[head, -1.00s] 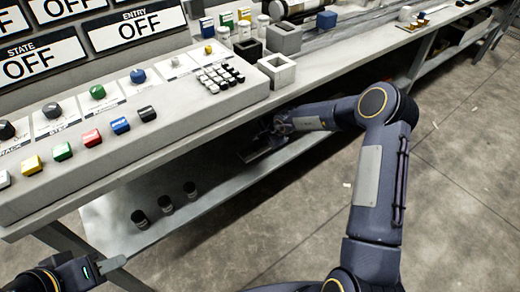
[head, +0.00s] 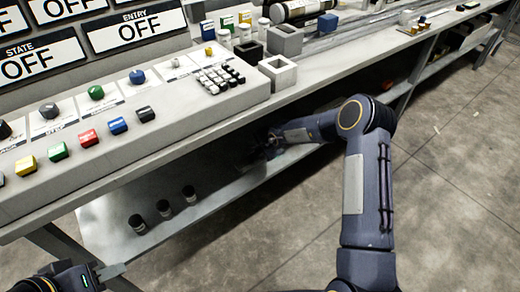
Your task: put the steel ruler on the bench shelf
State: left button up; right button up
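The bench shelf (head: 105,222) is the grey lower board under the bench top. My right arm reaches in under the bench top, and its gripper (head: 262,152) is in dark shadow above the right part of the shelf. I cannot make out its fingers or whether it is open. I cannot pick out the steel ruler for certain; the dark area around the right gripper may hide it. My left gripper (head: 110,271) is at the lower left corner, in front of the shelf, with one flat grey finger showing and the rest cut off.
Several dark cylinders (head: 164,209) stand on the shelf's left part. Above is a control panel (head: 190,105) with knobs and buttons. A white square block (head: 277,78) and a grey block (head: 284,42) stand on the bench top. The concrete floor (head: 450,190) at right is clear.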

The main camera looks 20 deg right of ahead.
jog(key=shift+o, duration=0.6)
jog(key=p+v, duration=0.3)
jog(key=v, duration=0.9)
jog(key=shift+p, duration=0.4)
